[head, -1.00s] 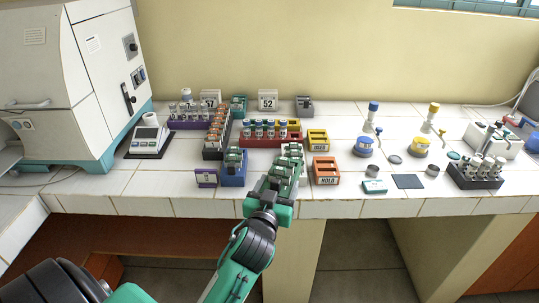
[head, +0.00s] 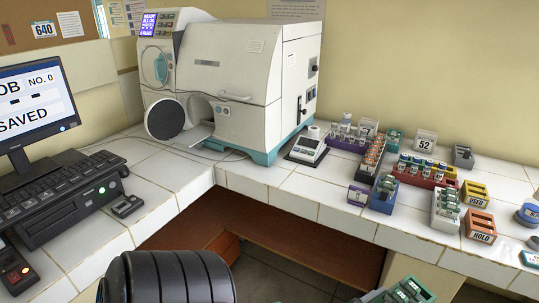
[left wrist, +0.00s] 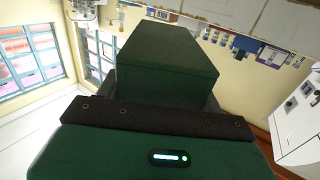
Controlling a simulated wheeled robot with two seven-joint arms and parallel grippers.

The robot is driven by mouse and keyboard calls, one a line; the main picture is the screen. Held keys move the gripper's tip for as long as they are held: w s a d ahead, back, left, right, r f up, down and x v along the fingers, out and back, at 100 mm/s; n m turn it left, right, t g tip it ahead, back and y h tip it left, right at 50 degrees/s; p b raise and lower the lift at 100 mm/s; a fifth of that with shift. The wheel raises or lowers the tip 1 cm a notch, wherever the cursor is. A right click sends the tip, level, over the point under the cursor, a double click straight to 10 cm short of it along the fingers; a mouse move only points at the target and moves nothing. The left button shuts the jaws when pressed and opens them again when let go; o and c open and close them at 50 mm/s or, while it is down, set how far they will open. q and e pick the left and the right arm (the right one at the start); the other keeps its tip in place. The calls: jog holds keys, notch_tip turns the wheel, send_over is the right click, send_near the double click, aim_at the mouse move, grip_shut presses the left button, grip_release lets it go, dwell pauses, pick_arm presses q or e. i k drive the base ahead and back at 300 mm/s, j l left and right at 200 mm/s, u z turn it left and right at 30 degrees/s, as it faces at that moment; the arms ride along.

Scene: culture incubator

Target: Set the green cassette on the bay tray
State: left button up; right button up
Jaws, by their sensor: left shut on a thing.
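The green cassette, with small pale-topped pieces in it (head: 411,288), is at the bottom edge of the head view, partly cut off. My left gripper (head: 396,295) is shut on it, in front of the bench. In the left wrist view the cassette appears as a large dark green block (left wrist: 168,60) beyond the gripper's black bar. The bay tray (head: 194,137) is a pale ledge at the round opening low on the white incubator. The bay's round door (head: 165,118) stands open to its left. The cassette is well away from the tray. My right gripper is not in view.
The white incubator (head: 262,80) stands at the bench corner. A monitor (head: 30,105) and keyboard (head: 60,180) are at left. White tiles before the bay are clear.

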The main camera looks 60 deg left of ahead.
aim_at(197, 134)
jog(key=k+j+u, duration=0.3)
jog(key=k+j, duration=0.55)
jog(key=j, duration=0.1)
